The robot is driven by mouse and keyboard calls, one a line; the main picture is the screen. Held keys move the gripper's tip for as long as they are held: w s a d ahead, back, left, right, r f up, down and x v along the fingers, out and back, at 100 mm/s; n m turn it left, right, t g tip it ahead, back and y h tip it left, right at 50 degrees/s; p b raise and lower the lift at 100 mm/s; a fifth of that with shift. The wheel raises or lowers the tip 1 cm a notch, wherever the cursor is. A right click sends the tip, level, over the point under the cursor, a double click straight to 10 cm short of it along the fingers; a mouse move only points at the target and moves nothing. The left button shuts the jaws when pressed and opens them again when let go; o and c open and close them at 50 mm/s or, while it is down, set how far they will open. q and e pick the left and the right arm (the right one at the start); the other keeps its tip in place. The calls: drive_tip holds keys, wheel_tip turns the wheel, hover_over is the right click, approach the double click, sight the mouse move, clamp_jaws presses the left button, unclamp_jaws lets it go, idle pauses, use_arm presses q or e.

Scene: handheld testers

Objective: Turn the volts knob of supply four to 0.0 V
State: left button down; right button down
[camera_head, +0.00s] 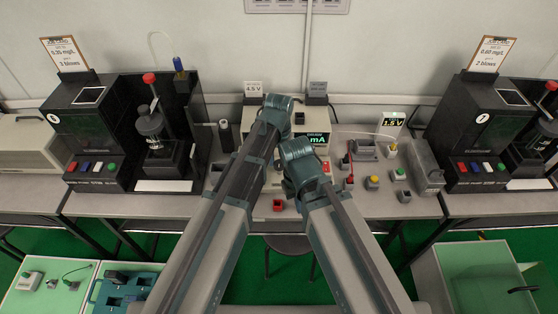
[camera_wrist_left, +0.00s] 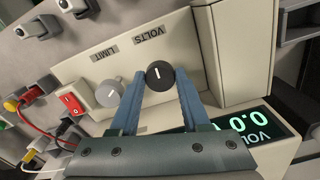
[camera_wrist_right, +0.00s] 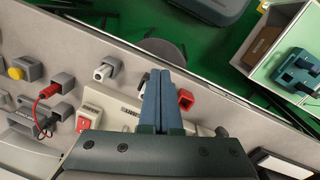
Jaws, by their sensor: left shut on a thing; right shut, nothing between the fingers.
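The power supply (camera_wrist_left: 225,55) shows close up in the left wrist view, its face turned sideways. Its black volts knob (camera_wrist_left: 159,74), with a white pointer line, sits between the blue fingertips of my left gripper (camera_wrist_left: 161,82), which is shut on it. The green display (camera_wrist_left: 245,124) reads 0.0 beside the word VOLTS. A grey limit knob (camera_wrist_left: 108,93) is next to the left finger. My right gripper (camera_wrist_right: 157,88) is shut and empty, above the bench edge. In the head view my arms cover most of the supply; no supply number is readable.
A red rocker switch (camera_wrist_left: 72,103) and a red lead (camera_wrist_left: 38,129) lie beside the limit knob. A red block (camera_wrist_right: 185,100) and a white-ended connector (camera_wrist_right: 104,72) are close to my right fingers. A card (camera_head: 254,88) reads 4.5 V. Black testers stand on both sides.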

sight(279, 164)
use_arm(q)
drive_tip(key=shift+n, duration=0.5)
drive_tip(key=shift+c, duration=1.9)
unclamp_jaws()
drive_tip(key=shift+r, duration=0.1)
wheel_tip(279, 164, up, 14)
drive_tip(key=p, duration=1.3)
drive_tip(key=shift+f+p, duration=0.2)
drive_tip(key=shift+p, duration=0.2)
